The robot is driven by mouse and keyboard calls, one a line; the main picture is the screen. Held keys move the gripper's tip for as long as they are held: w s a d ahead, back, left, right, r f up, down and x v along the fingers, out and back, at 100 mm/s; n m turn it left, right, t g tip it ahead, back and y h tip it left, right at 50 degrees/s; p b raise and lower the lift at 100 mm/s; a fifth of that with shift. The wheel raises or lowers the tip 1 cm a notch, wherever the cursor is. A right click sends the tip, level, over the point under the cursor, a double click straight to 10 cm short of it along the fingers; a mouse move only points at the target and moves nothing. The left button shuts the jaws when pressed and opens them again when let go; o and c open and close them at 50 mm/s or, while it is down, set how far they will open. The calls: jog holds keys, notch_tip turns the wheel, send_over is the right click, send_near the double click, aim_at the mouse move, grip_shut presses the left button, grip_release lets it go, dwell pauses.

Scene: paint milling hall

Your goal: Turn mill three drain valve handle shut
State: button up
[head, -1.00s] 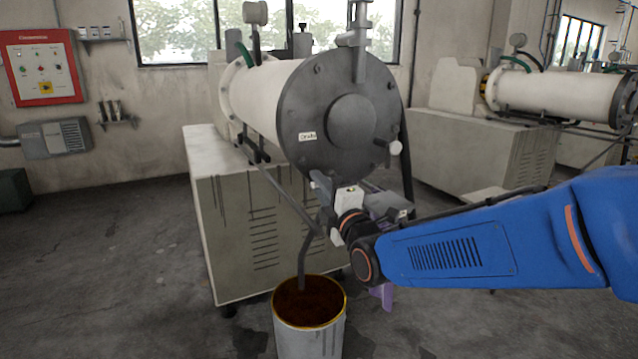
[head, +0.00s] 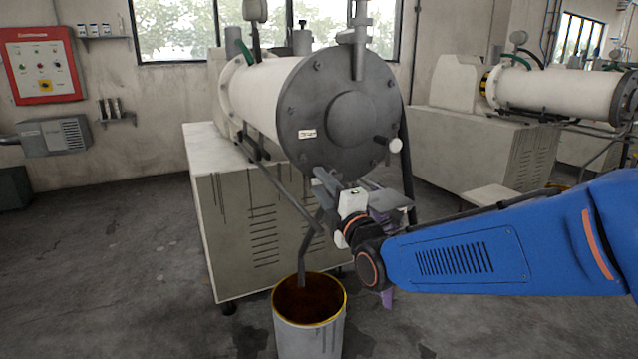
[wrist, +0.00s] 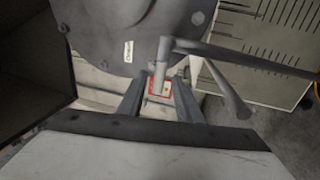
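The mill (head: 262,95) has a pale drum with a dark round end plate (head: 350,115). In the wrist view, a grey bar (wrist: 160,68), apparently the drain valve handle, hangs below the end plate, seen end-on or short. My gripper (wrist: 158,82) is open, its two dark fingers on either side of this bar. I cannot tell whether either finger touches it. In the head view, my gripper (head: 320,180) is below the end plate and hides most of the valve. A bent drain pipe (head: 309,245) runs down into a bucket; it also shows in the wrist view (wrist: 250,60).
The bucket (head: 322,338), holding dark reddish-brown liquid, stands on the floor below the pipe. The mill's louvred base (head: 235,230) is close behind. A second mill (head: 555,95) stands at right. A red control panel (head: 42,65) hangs on the left wall.

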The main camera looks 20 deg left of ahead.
jog(key=v, duration=1.5)
jog(key=shift+s+d, duration=0.25)
jog(key=shift+s, duration=0.05)
jog(key=shift+f, duration=0.15)
jog(key=w+d+f+m+g+h, duration=0.1)
jog(key=d+f+m+h, duration=0.3)
jog(key=d, duration=0.5)
jog(key=w+d+f+m+h, duration=0.25)
jog(key=d+m, duration=0.35)
jog(key=d, duration=0.3)
jog(key=d+f+m+g+h, duration=0.1)
jog(key=d+f+m+h, duration=0.3)
jog(key=d, duration=0.5)
jog(key=s+d+f+m+g+h, duration=0.2)
jog(key=s+d+m+g, duration=0.1)
jog(key=s+d+m, duration=0.4)
jog(key=s+d+f+m+g+h, duration=0.3)
jog(key=s+d+m, duration=0.4)
jog(key=s+d, duration=0.4)
jog(key=shift+s+f, duration=0.2)
jog(key=shift+f, duration=0.15)
